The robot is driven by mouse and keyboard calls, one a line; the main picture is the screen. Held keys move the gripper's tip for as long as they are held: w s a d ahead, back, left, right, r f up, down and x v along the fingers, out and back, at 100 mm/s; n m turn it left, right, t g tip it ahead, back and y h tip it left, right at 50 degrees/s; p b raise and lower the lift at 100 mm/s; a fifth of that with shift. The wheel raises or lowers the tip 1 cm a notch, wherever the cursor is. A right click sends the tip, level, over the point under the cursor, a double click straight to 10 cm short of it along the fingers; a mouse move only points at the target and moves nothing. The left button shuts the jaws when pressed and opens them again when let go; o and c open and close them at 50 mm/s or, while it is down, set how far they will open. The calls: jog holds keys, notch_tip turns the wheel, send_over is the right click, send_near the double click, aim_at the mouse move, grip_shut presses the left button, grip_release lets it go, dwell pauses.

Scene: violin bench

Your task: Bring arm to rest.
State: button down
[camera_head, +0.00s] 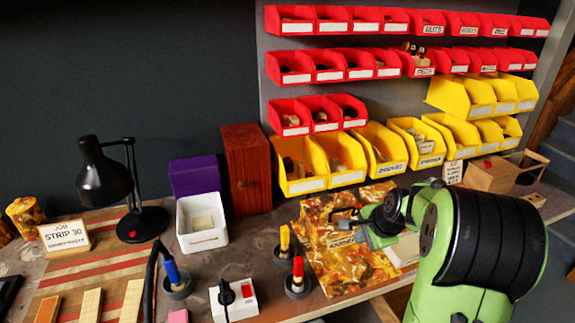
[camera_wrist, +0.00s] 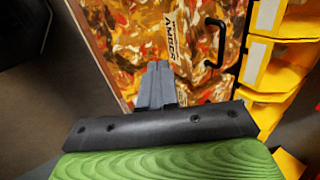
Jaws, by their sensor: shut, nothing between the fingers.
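My arm reaches in from the lower right of the head view, and my gripper (camera_head: 352,225) is over a flat amber-patterned panel on the bench. In the wrist view my gripper (camera_wrist: 157,70) has its grey fingers together, with nothing between them. The amber-patterned panel (camera_head: 335,262) carries a label reading AMBER and a dark handle; it also fills the middle of the wrist view (camera_wrist: 120,35). The handle (camera_wrist: 216,40) is to the right of the fingertips and apart from them. Whether the fingers touch the panel, I cannot tell.
Yellow bins (camera_head: 300,165) and red bins (camera_head: 290,68) line the wall behind my arm. A black lamp (camera_head: 105,180), a white tub (camera_head: 203,240), a dark red box (camera_head: 246,165) and several upright coloured-handled tools, one with a red handle (camera_head: 298,268), stand left of the panel.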

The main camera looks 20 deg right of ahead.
jog(key=s+a+r+n+p, duration=0.6)
jog(key=s+a+r+n, duration=0.45)
jog(key=a+r, duration=0.45)
jog(key=s+a+r+n+p, duration=0.1)
jog(key=s+a+n, duration=0.1)
jog(key=s, duration=0.4)
jog(key=s+a+r+n+p, duration=0.2)
jog(key=s+n, duration=0.3)
jog(key=s, duration=0.1)
jog(key=shift+s+a, duration=0.25)
jog(key=shift+s, duration=0.15)
jog(key=shift+n, duration=0.25)
